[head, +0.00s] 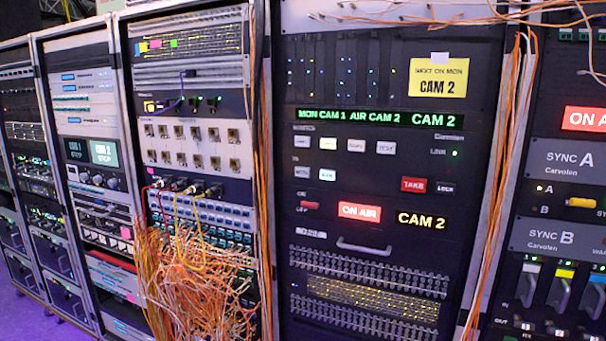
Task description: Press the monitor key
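The switcher panel (375,165) is on the middle-right rack in the head view. Its lower key row has two small keys: a dimmer left key (307,172), whose legend looks like MON but is hard to read, and a brighter right key (327,174). Above is a row of several source keys; the second key (328,143) looks brightest. A red TAKE key (414,185) and a dark LOCK key (445,187) are at the right. The green display (378,117) reads MON CAM 1 AIR CAM 2 CAM 2. My gripper is not in view.
A yellow card (438,78) above reads NEXT ON MON CAM 2. A lit ON AIR sign (359,211) and a handle (364,246) are below the keys. Orange cables (500,190) run along the rack's right side; tangled cables (195,285) hang at left. Nothing covers the keys.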

